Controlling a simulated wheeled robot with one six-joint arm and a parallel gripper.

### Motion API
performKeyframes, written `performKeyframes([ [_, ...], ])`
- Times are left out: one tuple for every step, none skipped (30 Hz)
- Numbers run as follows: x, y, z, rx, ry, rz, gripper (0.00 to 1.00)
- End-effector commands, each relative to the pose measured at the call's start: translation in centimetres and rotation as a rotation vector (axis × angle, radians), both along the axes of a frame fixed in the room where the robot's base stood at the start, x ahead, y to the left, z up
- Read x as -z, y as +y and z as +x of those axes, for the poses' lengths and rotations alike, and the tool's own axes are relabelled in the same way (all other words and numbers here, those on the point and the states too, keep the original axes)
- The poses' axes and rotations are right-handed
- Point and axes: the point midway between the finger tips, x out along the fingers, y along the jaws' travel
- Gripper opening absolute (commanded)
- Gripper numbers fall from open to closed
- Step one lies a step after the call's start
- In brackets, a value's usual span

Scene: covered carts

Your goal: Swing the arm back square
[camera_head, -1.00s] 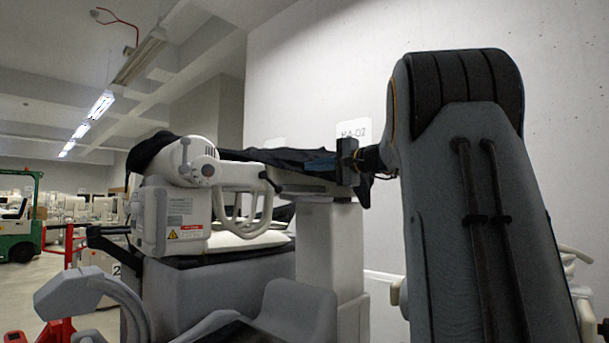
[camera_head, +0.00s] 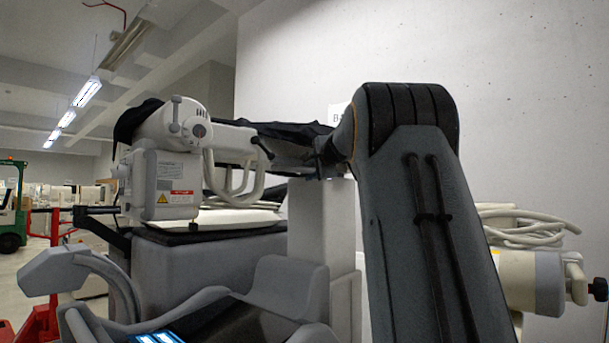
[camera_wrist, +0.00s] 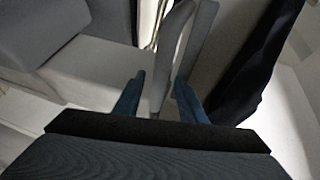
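A covered cart stands in the middle of the head view, with a white arm (camera_head: 232,138) lying level across its top. The arm's left end carries a white boxy head (camera_head: 165,185) with a warning label, and a looped handle hangs below it. A dark cover (camera_head: 290,130) drapes over the arm. My gripper (camera_wrist: 160,100) is in the wrist view, its two blue fingers apart. A thin pale strip (camera_wrist: 172,50) shows between and beyond them; I cannot tell whether they touch it. In the head view my gripper is mostly hidden behind my arm, near the arm's right end.
The cart's grey column (camera_head: 322,225) stands under the arm's right part. A pale cylinder (camera_head: 530,280) with coiled cables is at the right. A bare concrete wall (camera_head: 530,110) stands behind. A green vehicle (camera_head: 12,215) is far left.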

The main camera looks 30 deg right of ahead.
Motion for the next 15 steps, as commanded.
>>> performKeyframes([
  [0.1, -0.1, 0.8, -0.002, 0.002, 0.001, 0.37],
  [0.2, -0.2, 1.2, -0.002, 0.002, 0.000, 0.37],
  [0.3, -0.3, 1.8, -0.003, 0.002, 0.000, 0.37],
  [0.4, -0.4, 2.2, -0.003, 0.003, 0.000, 0.37],
  [0.4, -0.5, 2.5, -0.003, 0.002, 0.001, 0.37],
  [0.5, -0.6, 3.0, -0.003, 0.002, 0.002, 0.37],
  [0.6, -0.7, 3.3, -0.003, 0.002, 0.002, 0.37],
  [0.6, -0.8, 3.6, -0.003, 0.002, 0.002, 0.37],
  [0.7, -0.9, 4.0, -0.003, 0.002, 0.001, 0.37],
  [0.7, -1.0, 4.2, -0.003, 0.002, 0.001, 0.37],
  [0.8, -1.0, 4.4, -0.002, 0.002, 0.001, 0.37],
  [0.8, -1.0, 4.7, -0.002, 0.002, 0.000, 0.37],
  [0.9, -1.1, 4.8, -0.002, 0.002, 0.000, 0.37],
  [0.9, -1.1, 5.0, -0.002, 0.001, 0.000, 0.37],
  [1.0, -1.1, 5.1, -0.002, 0.001, 0.001, 0.37],
])
